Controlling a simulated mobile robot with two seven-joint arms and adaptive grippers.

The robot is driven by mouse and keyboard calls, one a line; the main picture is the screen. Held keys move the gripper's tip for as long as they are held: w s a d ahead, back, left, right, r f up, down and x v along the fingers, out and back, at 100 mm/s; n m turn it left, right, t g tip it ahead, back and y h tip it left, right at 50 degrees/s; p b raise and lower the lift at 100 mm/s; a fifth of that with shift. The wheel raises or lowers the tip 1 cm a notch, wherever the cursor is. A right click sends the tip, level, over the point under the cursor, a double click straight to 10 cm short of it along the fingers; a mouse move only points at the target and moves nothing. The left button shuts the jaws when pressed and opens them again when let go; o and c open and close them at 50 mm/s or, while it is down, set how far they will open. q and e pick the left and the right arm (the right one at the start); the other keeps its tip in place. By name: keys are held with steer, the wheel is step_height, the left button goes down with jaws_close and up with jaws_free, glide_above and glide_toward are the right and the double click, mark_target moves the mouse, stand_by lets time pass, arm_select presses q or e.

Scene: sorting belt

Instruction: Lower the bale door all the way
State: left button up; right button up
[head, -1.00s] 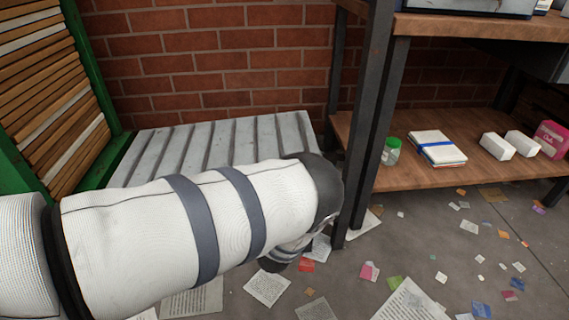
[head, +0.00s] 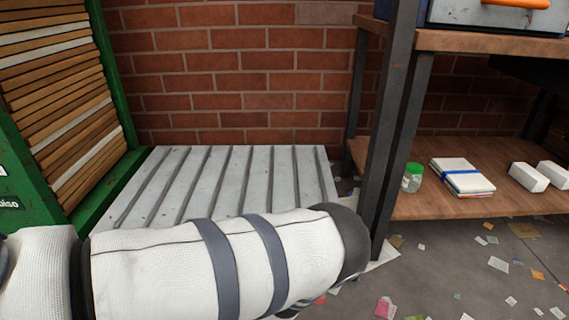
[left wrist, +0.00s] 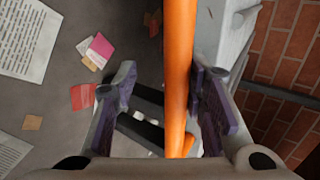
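The bale door (head: 225,180) is a grey ribbed panel in the head view, lying nearly flat out from the green baler frame (head: 125,165). My left arm crosses in front of its near part and hides the near edge. My left gripper is hidden behind that arm in the head view. In the left wrist view my left gripper (left wrist: 165,100) is open, with an orange bar (left wrist: 179,70) between its fingers. The bar is close to the right finger, with a clear gap to the left finger. A grey metal edge (left wrist: 232,40) runs beside the bar. My right gripper is not in view.
A dark steel shelf post (head: 395,130) stands right of the door. The wooden lower shelf (head: 425,208) holds a green-lidded jar (head: 412,178), a tied paper stack (head: 461,176) and white blocks (head: 528,177). A brick wall (head: 230,90) is behind. Paper scraps litter the floor.

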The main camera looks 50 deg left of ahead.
arm_select(q)
steer(key=shift+r, duration=0.15)
steer(key=shift+d+r, duration=0.1)
steer(key=v, duration=0.7)
steer(key=shift+s, duration=0.1)
